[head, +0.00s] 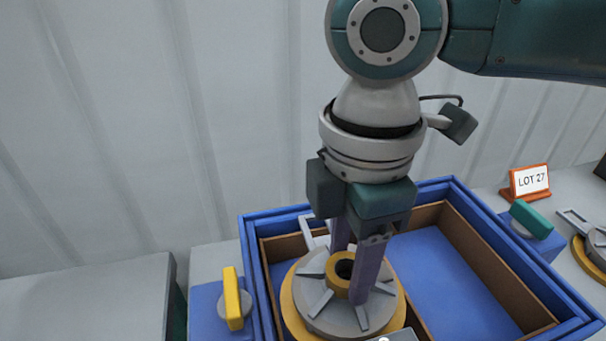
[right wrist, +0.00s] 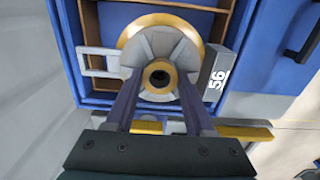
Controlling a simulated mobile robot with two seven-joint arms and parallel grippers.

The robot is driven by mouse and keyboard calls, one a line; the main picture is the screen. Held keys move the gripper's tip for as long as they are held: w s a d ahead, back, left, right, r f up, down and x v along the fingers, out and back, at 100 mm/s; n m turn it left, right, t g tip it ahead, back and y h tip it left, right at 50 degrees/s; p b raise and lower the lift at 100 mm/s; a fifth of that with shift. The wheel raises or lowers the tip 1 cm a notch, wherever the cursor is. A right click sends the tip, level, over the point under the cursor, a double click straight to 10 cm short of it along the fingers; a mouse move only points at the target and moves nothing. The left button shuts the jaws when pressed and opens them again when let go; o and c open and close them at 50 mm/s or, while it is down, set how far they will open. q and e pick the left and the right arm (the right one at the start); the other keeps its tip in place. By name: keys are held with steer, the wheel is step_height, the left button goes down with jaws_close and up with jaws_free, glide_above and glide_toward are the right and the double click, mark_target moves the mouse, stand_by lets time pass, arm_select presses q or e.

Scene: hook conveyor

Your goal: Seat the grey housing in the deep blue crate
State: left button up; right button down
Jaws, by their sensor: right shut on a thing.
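The grey housing (head: 317,289) is a round ribbed disc with a yellow rim, a yellow centre hub and a grey loop handle; it also shows in the right wrist view (right wrist: 187,63). My right gripper (head: 358,285) is shut on its hub, one finger on each side. The housing is over the left part of the deep blue crate (head: 450,185), which has brown inner walls and a divider. I cannot tell whether the housing touches the crate floor. In the right wrist view the crate's rim (right wrist: 68,50) lies beyond the housing. My left gripper is not in view.
The crate's right compartment (head: 440,270) is empty. A yellow handle (head: 232,298) stands on a blue block at the left, and a green handle (head: 531,219) at the right. A corrugated wall is behind.

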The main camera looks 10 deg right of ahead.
mark_target(343, 299)
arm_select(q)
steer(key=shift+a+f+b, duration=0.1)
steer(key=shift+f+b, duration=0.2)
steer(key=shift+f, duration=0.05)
arm_select(e)
steer(key=shift+f, duration=0.65)
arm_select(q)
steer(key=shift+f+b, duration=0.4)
arm_select(e)
steer(key=shift+f, duration=0.8)
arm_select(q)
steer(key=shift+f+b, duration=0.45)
arm_select(e)
steer(key=shift+f, duration=0.8)
arm_select(q)
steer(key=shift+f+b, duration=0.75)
steer(key=shift+b, duration=0.05)
arm_select(e)
steer(key=shift+f, duration=1.4)
steer(key=shift+c, duration=0.9)
jaws_free()
